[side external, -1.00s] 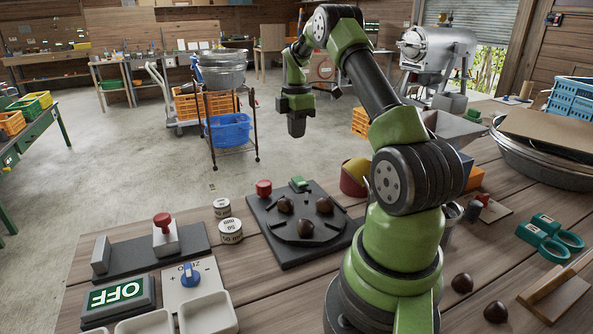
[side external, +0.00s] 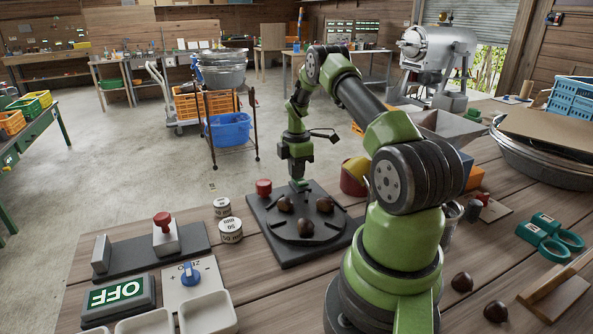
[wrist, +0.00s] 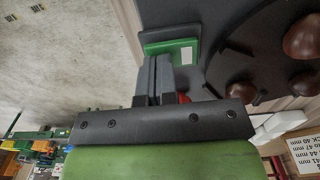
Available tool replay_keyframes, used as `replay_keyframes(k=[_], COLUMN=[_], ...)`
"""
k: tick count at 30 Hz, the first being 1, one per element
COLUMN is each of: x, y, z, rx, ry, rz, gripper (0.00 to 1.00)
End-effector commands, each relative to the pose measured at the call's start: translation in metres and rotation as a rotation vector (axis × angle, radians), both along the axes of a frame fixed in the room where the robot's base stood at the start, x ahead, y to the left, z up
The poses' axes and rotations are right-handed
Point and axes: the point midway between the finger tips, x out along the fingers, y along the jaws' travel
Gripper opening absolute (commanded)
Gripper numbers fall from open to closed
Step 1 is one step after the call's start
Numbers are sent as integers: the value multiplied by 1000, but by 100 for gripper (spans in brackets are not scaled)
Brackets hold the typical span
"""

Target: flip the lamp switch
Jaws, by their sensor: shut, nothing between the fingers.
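A small green block with a white patch (wrist: 180,50), which looks like a switch, sits at the far edge of a dark board (side external: 265,225). In the side view the green block (side external: 299,184) is mostly hidden under my gripper. My gripper (side external: 297,178) points down over it, shut and empty. In the wrist view the closed fingertips (wrist: 160,62) are at the green block, touching it or just above; I cannot tell which. A sign reading OFF (side external: 118,294) stands at the front left. No lamp is clearly recognisable.
A red knob (side external: 263,187) stands left of my gripper. Several chestnuts (side external: 305,227) lie on the board's round plate. A red-topped lever (side external: 163,222), a blue dial (side external: 187,274) and white trays (side external: 207,314) are at left. A red and yellow container (side external: 355,175) is to the right.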

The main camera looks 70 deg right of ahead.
Motion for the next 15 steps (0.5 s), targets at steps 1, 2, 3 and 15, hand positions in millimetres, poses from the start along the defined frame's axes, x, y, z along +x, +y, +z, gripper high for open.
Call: replay_keyframes(k=[1,2,3,15], x=[0,0,0,-2], y=[0,0,0,2], z=[0,0,-1,-3], rx=[0,0,1,2], ry=[0,0,1,4], rz=[0,0,0,1], gripper=[0,0,0,0])
